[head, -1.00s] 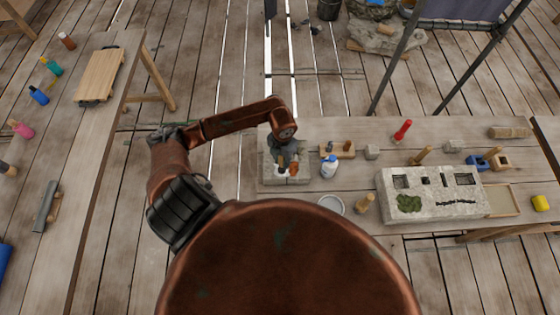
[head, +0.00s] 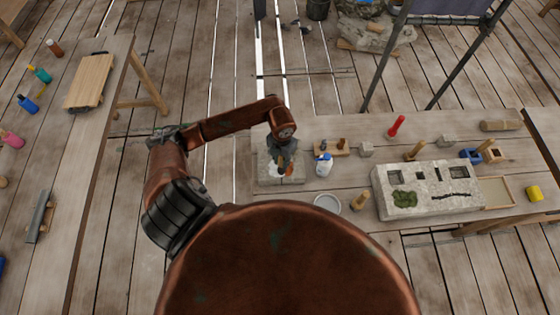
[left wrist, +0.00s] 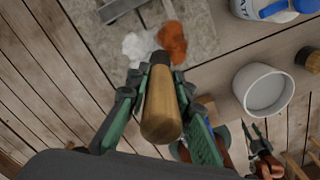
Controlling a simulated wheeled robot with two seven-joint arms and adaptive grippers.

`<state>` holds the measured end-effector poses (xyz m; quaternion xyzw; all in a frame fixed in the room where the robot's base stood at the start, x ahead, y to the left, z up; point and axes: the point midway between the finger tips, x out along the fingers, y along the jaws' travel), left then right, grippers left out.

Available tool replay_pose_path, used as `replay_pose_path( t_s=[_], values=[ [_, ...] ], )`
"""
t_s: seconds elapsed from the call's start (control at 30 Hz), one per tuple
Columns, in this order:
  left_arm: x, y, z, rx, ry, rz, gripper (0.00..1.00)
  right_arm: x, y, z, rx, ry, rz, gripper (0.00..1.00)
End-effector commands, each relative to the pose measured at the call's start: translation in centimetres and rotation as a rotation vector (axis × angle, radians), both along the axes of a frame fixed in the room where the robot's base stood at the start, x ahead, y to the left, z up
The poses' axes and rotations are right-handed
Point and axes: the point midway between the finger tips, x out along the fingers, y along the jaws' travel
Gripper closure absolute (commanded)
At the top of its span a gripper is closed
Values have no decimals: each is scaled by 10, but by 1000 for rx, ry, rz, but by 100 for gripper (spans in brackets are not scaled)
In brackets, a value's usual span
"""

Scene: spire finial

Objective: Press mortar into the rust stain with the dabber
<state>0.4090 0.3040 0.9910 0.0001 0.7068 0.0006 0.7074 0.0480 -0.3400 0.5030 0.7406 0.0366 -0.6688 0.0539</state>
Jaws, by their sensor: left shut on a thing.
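My left gripper (head: 281,158) is over the pale stone slab (head: 294,180) at the left end of the bench. In the left wrist view its green fingers (left wrist: 160,108) are shut on the dabber (left wrist: 161,105), which has a wooden handle and a dark end. That end points at the slab (left wrist: 98,38), close to the orange rust stain (left wrist: 173,42) and a white patch of mortar (left wrist: 138,46). I cannot tell whether the dark end touches the surface. In the head view the gripper partly hides the stain (head: 287,170).
A white-and-blue bottle (head: 324,165) and a round white tub (head: 327,203) stand right of the slab. A stone block with recesses and moss (head: 428,190) lies farther right. A wooden rack (head: 333,150) stands behind the bottle. A side table (head: 60,160) is at left.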

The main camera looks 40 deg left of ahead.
Motion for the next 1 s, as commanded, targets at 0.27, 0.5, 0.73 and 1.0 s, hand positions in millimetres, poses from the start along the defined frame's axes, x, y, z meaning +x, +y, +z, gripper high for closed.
replay_pose_path(
  t_s=[0.27, 0.5, 0.73, 1.0],
  values=[
    [4, -6, -2, -3, 0, 0, 100, 0, 0, -3, 0, 0, 0, 60],
    [7, -11, -1, -3, 1, -1, 100, 0, 0, -4, 0, 0, 0, 60],
    [11, -15, -1, -3, 1, -1, 100, 0, 0, -6, 0, 0, 0, 60],
    [15, -19, 0, -2, 0, 0, 100, 0, 0, -8, 0, 0, 0, 60]
  ],
)
